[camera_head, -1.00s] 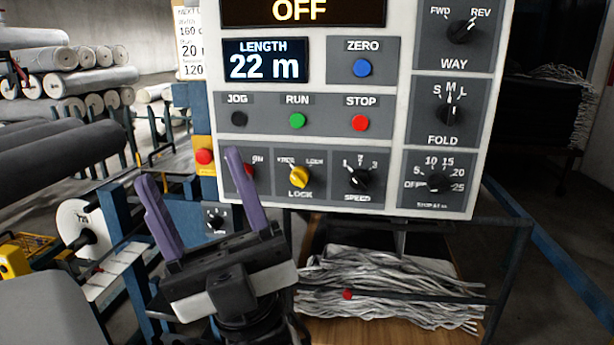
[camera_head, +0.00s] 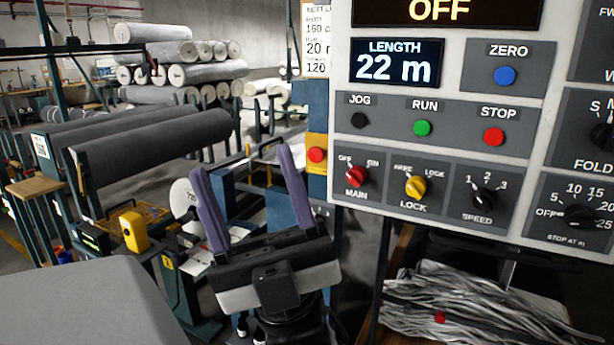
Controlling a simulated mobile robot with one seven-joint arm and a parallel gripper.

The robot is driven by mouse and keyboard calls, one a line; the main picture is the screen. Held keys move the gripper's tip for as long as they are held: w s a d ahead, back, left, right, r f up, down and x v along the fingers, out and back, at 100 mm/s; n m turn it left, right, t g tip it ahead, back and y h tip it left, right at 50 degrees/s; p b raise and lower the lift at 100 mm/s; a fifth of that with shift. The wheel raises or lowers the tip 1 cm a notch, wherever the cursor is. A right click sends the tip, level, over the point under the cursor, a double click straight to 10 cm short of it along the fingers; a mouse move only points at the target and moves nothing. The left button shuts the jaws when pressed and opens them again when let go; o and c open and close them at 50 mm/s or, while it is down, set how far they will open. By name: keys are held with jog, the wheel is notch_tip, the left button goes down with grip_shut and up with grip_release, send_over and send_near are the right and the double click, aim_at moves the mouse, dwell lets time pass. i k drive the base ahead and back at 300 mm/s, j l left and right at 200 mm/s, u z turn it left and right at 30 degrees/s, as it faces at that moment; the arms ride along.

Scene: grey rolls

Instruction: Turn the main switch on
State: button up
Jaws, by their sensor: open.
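The main switch is a red knob (camera_head: 356,177) labelled MAIN, with OFF at its upper left and ON at its upper right. It sits at the lower left of the light control panel (camera_head: 338,120). The display (camera_head: 440,10) at the top of the panel reads OFF. My gripper (camera_head: 241,163) is open and empty, its two purple fingers pointing up and spread apart. It is to the left of the main switch in the picture, and the fingers do not cover the knob. The distance in depth between them is hard to tell.
A yellow LOCK knob (camera_head: 415,187) is right beside the main switch, with a black SPEED knob (camera_head: 484,199) further right. A red button on a yellow box (camera_head: 317,155) stands between my gripper and the panel. Grey rolls (camera_head: 160,135) lie on racks at the left.

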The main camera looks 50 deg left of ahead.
aim_at(356, 175)
jog(key=u, duration=1.15)
